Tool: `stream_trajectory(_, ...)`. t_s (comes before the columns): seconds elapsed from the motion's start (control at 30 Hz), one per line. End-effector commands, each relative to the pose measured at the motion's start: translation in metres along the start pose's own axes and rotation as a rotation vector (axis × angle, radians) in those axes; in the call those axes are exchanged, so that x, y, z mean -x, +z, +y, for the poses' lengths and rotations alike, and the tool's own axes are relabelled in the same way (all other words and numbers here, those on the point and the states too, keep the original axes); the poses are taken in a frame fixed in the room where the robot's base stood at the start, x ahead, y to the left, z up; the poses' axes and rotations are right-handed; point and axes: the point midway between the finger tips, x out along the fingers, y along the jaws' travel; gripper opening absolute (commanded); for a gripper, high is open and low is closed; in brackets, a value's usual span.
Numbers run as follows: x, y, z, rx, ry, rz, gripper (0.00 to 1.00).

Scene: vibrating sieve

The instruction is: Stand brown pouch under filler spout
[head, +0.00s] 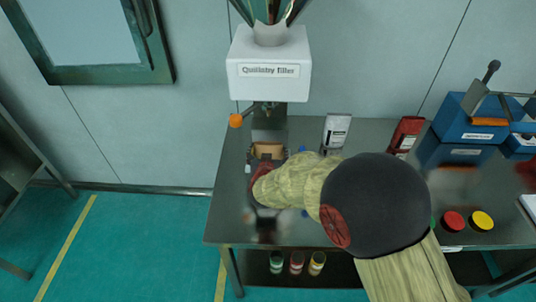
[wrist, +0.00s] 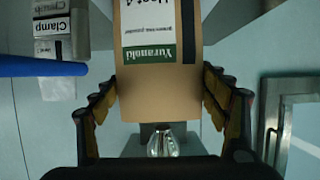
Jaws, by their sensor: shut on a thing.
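The brown pouch (wrist: 160,101) fills the middle of the wrist view, with a white and green label. My gripper (wrist: 160,96) is shut on it, with a finger on each side edge. In the head view the brown pouch (head: 268,150) shows just below the white filler (head: 269,70) and its dark spout area (head: 265,106). The wrist view looks upside down; a shiny metal part (wrist: 163,141) shows beyond the pouch's plain end. My forearm hides much of the gripper in the head view. I cannot tell whether the pouch touches the table.
A white pouch (head: 336,131) and a red pouch (head: 406,133) stand to the right on the grey table (head: 300,231). An orange knob (head: 236,120) sticks out left of the spout. Blue bins (head: 466,125), and red (head: 453,221) and yellow (head: 482,220) buttons are farther right.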

Motion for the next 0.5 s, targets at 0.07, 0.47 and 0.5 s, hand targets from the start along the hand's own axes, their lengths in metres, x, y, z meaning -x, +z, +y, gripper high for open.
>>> stream_trajectory(0.07, -0.0003, -0.0011, -0.0005, -0.002, -0.001, 0.004, 0.39)
stream_trajectory(0.47, -0.0009, 0.0015, -0.0004, -0.002, 0.000, 0.002, 0.80)
stream_trajectory(0.5, -0.0009, 0.0014, -0.0004, -0.001, 0.000, 0.002, 0.82)
